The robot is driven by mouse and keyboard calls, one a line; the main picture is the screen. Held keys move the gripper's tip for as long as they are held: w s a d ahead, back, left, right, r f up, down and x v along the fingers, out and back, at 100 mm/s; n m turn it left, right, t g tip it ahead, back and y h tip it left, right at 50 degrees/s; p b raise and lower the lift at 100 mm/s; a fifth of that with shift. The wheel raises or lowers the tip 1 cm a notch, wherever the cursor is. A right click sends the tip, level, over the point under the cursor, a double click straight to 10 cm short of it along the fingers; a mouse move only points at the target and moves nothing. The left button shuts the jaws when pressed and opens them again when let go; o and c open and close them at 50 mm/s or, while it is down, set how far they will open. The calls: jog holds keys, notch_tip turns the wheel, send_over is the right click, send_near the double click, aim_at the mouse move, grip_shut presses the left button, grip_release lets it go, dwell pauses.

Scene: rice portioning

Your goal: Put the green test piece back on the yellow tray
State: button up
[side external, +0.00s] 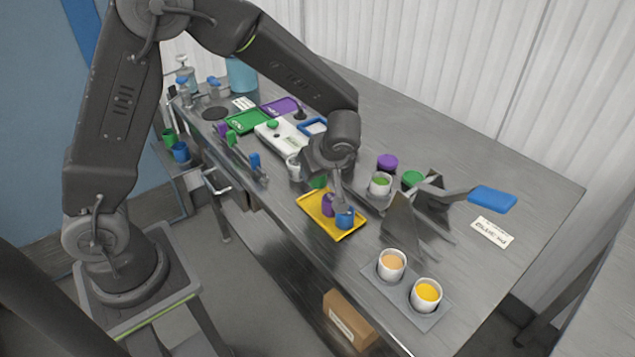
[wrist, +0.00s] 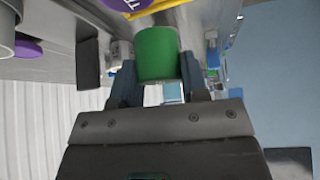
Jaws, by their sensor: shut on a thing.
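My gripper (wrist: 158,88) is shut on the green test piece (wrist: 157,52), which sits between the two fingers in the wrist view. In the side view the green test piece (side external: 317,182) shows partly, just beneath my gripper, at the back edge of the yellow tray (side external: 346,232). I cannot tell whether it touches the tray. A purple piece (side external: 328,205) and a blue piece (side external: 345,218) stand on the tray. The tray's yellow edge (wrist: 226,13) and the purple piece (wrist: 128,4) also show at the top of the wrist view.
A holder with two cups of orange (side external: 392,265) and yellow (side external: 427,294) contents stands at the front. A blue-handled scoop (side external: 492,199) and a cup with green contents (side external: 380,185) are to the right. A white scale (side external: 283,139) and a green tray (side external: 247,121) lie behind.

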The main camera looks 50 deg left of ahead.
aim_at(318, 187)
jog(key=shift+f, duration=2)
jog(key=shift+f, duration=0.1)
jog(key=shift+f, duration=0.4)
jog(key=shift+f, duration=0.1)
jog(key=o, duration=1)
